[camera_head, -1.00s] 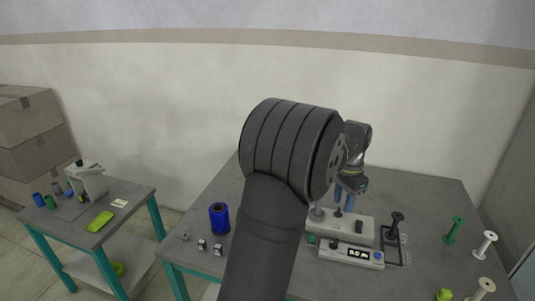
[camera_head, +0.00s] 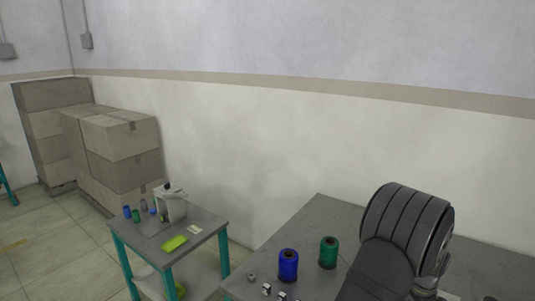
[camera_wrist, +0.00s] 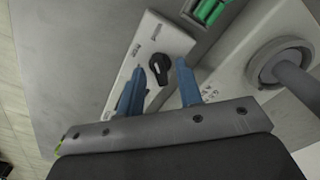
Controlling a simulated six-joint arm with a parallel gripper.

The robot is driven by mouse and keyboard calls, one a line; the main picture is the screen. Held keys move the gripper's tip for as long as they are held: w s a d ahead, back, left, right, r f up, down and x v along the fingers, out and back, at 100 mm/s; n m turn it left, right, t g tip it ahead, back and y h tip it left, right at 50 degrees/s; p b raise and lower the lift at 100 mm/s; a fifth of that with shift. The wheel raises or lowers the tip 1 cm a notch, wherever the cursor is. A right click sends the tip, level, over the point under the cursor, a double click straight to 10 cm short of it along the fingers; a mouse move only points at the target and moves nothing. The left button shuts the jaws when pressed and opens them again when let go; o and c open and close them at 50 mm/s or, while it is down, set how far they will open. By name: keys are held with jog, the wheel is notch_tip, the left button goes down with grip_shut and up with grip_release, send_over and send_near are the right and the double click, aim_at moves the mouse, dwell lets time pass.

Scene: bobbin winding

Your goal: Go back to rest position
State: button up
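My gripper (camera_wrist: 157,78) shows in the wrist view with its two blue fingers apart and nothing held between them. A black knob (camera_wrist: 160,68) on a white panel (camera_wrist: 150,42) appears between and beyond the fingertips; I cannot tell the distance to it. A grey post (camera_wrist: 292,76) on a round base stands to the right, and a green part (camera_wrist: 208,10) shows at the top. In the head view my arm fills the lower right and my gripper is out of sight. A blue spool (camera_head: 288,265) and a green spool (camera_head: 328,252) stand upright on the workbench (camera_head: 322,212), left of my arm.
Small metal parts (camera_head: 267,289) lie near the bench's front left. A side table (camera_head: 205,222) at left holds a white machine (camera_head: 172,205), several small spools and a yellow-green item (camera_head: 174,243). Stacked boxes (camera_head: 122,138) stand by the wall. A floor gap separates table and bench.

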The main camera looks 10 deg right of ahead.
jog(key=shift+f, duration=0.2)
notch_tip(320, 180, up, 17)
notch_tip(320, 180, down, 17)
jog(key=shift+f, duration=0.1)
jog(key=n, duration=0.9)
jog(key=shift+r, duration=2.15)
